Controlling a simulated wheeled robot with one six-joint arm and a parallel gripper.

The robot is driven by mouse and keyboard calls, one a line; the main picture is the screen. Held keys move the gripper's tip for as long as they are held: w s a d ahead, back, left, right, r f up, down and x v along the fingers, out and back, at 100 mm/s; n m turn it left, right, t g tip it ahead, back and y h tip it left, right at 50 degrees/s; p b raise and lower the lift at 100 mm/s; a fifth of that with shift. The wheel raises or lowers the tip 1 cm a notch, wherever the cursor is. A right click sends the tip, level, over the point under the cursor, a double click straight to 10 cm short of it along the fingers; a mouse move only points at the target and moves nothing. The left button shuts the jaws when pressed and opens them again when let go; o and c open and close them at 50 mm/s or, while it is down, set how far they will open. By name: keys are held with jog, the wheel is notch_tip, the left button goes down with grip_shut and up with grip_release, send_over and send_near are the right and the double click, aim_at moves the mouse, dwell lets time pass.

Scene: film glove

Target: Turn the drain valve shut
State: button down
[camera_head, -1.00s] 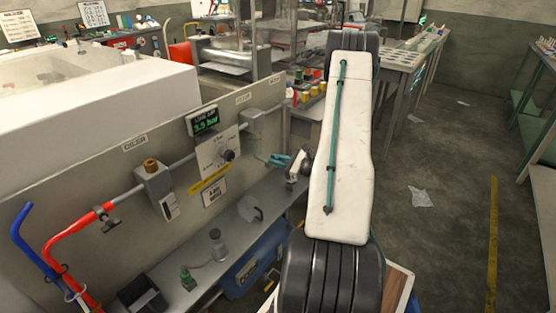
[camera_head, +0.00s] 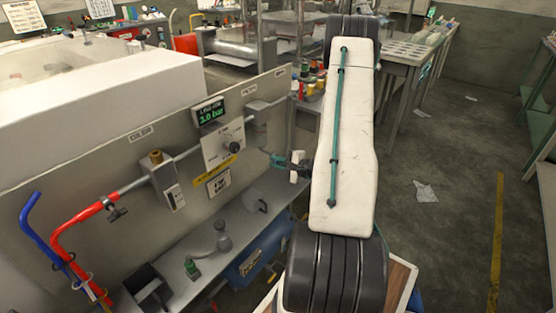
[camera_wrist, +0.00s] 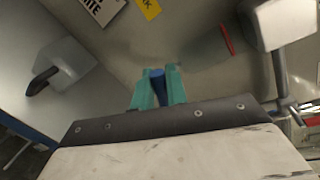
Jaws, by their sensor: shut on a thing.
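My gripper (camera_head: 274,158) has teal fingers and is at the right part of the grey panel, right of the round dial. In the wrist view, my gripper (camera_wrist: 158,92) is shut on a small blue handle (camera_wrist: 158,80), close to the panel face. The rest of that handle is hidden by the fingers, and no label naming it as the drain valve can be read. A grey lever valve (camera_head: 117,213) sits on the red pipe at the left of the panel, apart from my gripper.
A pressure display (camera_head: 209,113) reads about 3.0 bar above a dial plate (camera_head: 224,145). A grey block with a dark lever (camera_wrist: 62,66) is left of my fingers, and a pale block (camera_wrist: 282,22) is right. A blue bin (camera_head: 258,256) stands under the shelf.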

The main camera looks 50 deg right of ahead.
jog(key=shift+a+f+n+h, duration=0.1)
jog(key=shift+f+n+h, duration=0.3)
jog(key=shift+n, duration=0.55)
jog(key=shift+a+f+n+h, duration=0.1)
jog(key=shift+f+n+h, duration=0.1)
jog(key=shift+f+n, duration=0.55)
jog(key=shift+r+n, duration=0.25)
jog(key=shift+n, duration=0.05)
jog(key=c, duration=1.5)
grip_release()
jog(key=s, duration=0.2)
jog(key=s+r, duration=0.1)
jog(key=s, duration=0.4)
jog(key=shift+s+r, duration=0.25)
jog(key=shift+s, duration=0.1)
